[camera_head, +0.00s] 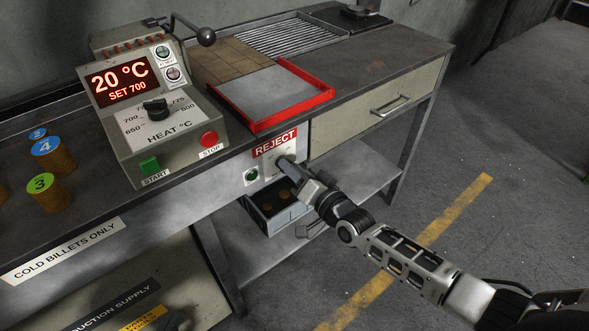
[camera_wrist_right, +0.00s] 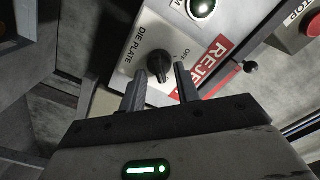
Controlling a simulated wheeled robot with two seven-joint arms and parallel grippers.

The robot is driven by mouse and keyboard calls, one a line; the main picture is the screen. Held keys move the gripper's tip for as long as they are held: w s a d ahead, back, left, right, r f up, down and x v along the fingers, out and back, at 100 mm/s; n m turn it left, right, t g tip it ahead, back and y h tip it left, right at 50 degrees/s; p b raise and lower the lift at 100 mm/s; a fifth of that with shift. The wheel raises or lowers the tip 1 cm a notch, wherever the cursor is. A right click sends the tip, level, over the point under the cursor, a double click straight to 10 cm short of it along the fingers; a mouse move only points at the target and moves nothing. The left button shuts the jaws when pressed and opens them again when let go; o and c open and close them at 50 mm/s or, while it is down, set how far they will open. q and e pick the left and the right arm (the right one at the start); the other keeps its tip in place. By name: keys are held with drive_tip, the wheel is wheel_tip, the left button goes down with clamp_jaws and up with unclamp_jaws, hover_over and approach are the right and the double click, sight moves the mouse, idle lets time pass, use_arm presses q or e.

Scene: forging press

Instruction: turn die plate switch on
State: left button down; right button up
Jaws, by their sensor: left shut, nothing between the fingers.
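The die plate switch is a black rotary knob (camera_wrist_right: 158,66) on a pale plate lettered DIE PLATE (camera_wrist_right: 150,48), with OFF printed beside it, in the right wrist view. My right gripper (camera_wrist_right: 162,76) is open, one finger on each side of the knob at the tips. Small gaps show; I cannot tell whether either finger touches it. In the head view my right gripper (camera_head: 284,163) reaches the bench front below the REJECT sign (camera_head: 274,144) and largely hides the knob. My left gripper is not in view.
A heat control box (camera_head: 160,120) reading 20 °C stands on the bench, with a green START button (camera_head: 149,166) and red STOP button (camera_head: 209,139). A red-rimmed tray (camera_head: 318,94) sits behind. A reject bin (camera_head: 268,211) is below the panel. Numbered billets (camera_head: 51,155) stand left.

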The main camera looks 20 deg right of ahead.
drive_tip(key=shift+s, duration=0.1)
drive_tip(key=v, duration=1.5)
drive_tip(key=shift+s+d+p, duration=0.2)
drive_tip(key=shift+s+p, duration=0.1)
drive_tip(key=shift+s, duration=0.05)
